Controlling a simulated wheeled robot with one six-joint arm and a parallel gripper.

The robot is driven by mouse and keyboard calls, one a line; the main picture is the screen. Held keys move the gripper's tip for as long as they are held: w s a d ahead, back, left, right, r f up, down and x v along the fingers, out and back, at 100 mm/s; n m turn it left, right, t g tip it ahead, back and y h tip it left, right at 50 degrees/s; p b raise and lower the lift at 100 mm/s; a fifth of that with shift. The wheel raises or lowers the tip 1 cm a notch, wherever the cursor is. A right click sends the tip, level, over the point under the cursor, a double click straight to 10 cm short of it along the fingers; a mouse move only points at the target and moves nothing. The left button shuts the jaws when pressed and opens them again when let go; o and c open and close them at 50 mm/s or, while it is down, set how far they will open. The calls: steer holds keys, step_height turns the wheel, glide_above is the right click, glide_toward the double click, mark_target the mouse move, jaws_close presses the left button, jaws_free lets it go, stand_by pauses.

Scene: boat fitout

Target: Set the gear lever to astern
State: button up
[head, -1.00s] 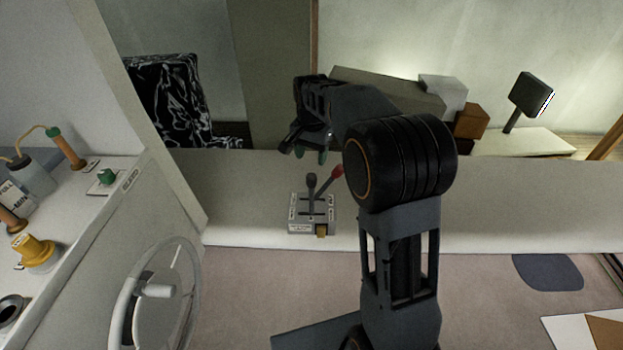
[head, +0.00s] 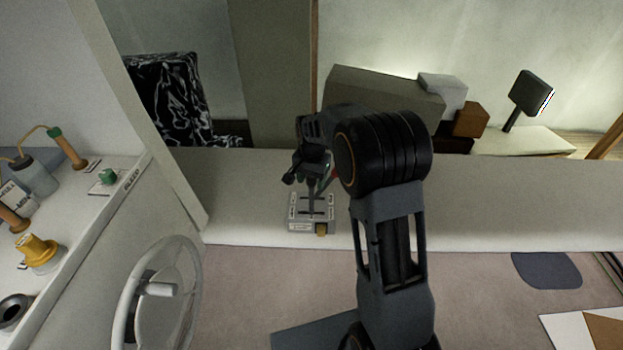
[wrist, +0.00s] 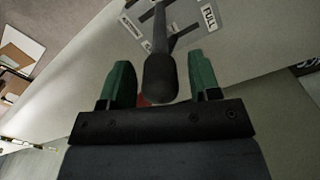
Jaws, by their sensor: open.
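The gear lever is the black-knobbed lever (wrist: 160,78) on the grey control box (head: 311,226). In the wrist view its knob lies between the two green fingertips of my gripper (wrist: 160,84), with gaps on both sides. My gripper (head: 314,180) is open and just above the box in the head view, and it hides much of the lever there. The red-knobbed lever (wrist: 144,100) is mostly hidden behind the black knob.
Boxes (head: 380,98) stand behind my arm. The pale bench (head: 500,200) is clear to the right.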

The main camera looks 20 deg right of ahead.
steer(key=shift+c, duration=0.5)
jaws_close()
